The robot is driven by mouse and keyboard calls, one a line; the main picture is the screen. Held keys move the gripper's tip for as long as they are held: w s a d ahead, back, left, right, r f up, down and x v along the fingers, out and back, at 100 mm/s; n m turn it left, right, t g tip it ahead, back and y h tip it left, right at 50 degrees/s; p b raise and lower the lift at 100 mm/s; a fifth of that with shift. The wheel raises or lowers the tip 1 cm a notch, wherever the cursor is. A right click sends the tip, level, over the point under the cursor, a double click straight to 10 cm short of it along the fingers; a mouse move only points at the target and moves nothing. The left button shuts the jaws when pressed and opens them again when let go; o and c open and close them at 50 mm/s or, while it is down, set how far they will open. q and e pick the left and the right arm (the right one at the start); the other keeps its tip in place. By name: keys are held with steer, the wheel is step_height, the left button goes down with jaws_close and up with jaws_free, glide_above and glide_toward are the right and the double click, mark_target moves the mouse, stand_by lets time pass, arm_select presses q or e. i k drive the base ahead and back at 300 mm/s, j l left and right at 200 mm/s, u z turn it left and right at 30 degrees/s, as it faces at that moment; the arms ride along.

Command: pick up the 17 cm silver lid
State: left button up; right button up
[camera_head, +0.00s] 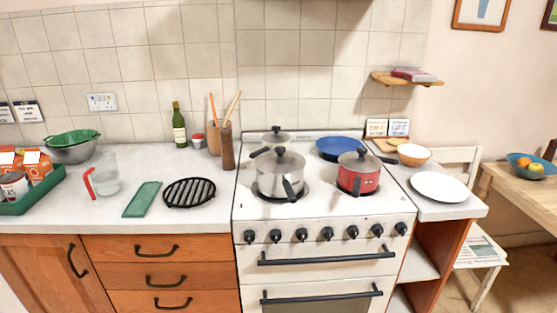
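I cannot tell by sight which lid is 17 cm. Neither of my grippers is in view.
Dark handles stick out from the pots. A blue pan (338,146) sits at the back right burner. A black trivet (189,192), wooden pepper mill (228,148) and green bottle (179,128) stand left of the stove. A white plate (439,187) lies right of it.

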mark_target(280, 161)
steer(key=i+j, duration=0.2)
steer(key=j, duration=0.15)
steer(key=i+j, duration=0.2)
steer(key=j, duration=0.15)
steer(key=i+j+z, duration=0.1)
steer(key=i+j, duration=0.35)
steer(key=j, duration=0.25)
